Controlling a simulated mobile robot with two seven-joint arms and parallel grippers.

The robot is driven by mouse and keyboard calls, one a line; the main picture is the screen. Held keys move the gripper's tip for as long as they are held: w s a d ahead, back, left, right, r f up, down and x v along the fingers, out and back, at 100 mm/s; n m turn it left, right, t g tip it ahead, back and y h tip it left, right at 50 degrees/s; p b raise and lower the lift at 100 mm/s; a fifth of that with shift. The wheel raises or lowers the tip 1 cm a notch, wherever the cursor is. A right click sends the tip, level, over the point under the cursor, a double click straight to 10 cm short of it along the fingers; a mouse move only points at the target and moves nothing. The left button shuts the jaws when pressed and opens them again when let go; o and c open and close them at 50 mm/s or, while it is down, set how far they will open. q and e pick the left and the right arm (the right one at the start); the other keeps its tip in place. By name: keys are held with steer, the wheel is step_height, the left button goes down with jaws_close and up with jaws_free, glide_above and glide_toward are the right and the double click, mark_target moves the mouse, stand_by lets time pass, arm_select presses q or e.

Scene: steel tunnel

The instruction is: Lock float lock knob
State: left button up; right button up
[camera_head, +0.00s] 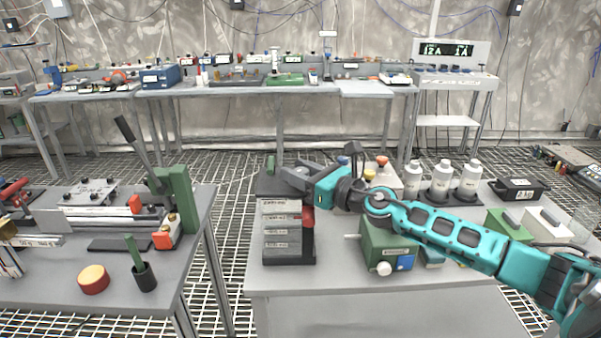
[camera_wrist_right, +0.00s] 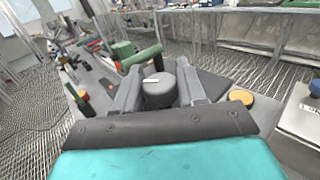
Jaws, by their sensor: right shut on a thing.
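A dark grey round knob (camera_wrist_right: 158,94) with a short white mark on its top sits between the two fingers of my right gripper (camera_wrist_right: 157,88) in the right wrist view. The fingers are shut on it from both sides. In the head view, my right gripper (camera_head: 287,179) is at the back left of the right-hand table, just beyond a grey stepped rack with labels (camera_head: 283,238). The knob cannot be made out clearly there, as the gripper covers it. No lock label on the knob is readable. My left gripper is not in view.
A green box with a white knob (camera_head: 387,252) stands below my right arm. White bottles (camera_head: 441,176) stand behind the arm. A left table holds a lever press with a green block (camera_head: 176,200). A gap separates the two tables.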

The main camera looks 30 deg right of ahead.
steer(key=shift+a+r, duration=0.5)
steer(key=o, duration=0.7)
steer(key=shift+o, duration=1.3)
steer(key=shift+s+a+r, duration=0.1)
steer(key=shift+a+r, duration=0.05)
steer(key=shift+a, duration=0.05)
steer(key=shift+d, duration=0.1)
